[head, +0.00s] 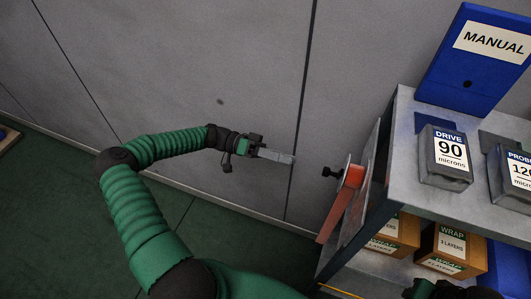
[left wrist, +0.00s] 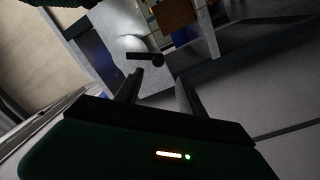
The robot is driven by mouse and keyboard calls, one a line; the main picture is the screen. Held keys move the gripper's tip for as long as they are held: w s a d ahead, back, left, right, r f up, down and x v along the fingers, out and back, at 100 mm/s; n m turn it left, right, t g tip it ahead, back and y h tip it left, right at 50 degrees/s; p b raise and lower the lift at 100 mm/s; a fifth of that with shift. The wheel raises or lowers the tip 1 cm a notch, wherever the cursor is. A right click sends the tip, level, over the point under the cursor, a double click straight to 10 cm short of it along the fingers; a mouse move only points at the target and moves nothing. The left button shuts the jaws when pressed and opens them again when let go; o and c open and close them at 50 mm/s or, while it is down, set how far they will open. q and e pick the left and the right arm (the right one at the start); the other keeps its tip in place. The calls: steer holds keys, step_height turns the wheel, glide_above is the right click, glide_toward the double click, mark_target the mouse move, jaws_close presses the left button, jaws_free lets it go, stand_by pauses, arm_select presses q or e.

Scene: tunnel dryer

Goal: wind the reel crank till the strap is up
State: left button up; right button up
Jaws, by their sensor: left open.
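The reel is mounted on the end of the grey bench; its crank has a black knob (head: 330,173) sticking out to the left. An orange-red strap (head: 340,207) hangs down from the reel beside the bench end. My left gripper (head: 292,158) is open and empty, a short gap to the left of the knob and pointing toward it. In the left wrist view the black crank handle (left wrist: 145,57) shows just beyond and between the two open fingers (left wrist: 158,88), apart from them. The strap's lower end is hard to make out.
The bench (head: 405,145) carries a blue manual holder (head: 461,80), a drive box (head: 446,158) and a probe box (head: 515,180). Wrap cartons (head: 448,252) stand on the shelf below. A grey wall (head: 190,60) runs behind my left arm.

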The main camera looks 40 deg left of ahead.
arm_select(q)
steer(key=v, duration=0.6)
steer(key=shift+a, duration=0.25)
arm_select(e)
steer(key=shift+f, duration=0.4)
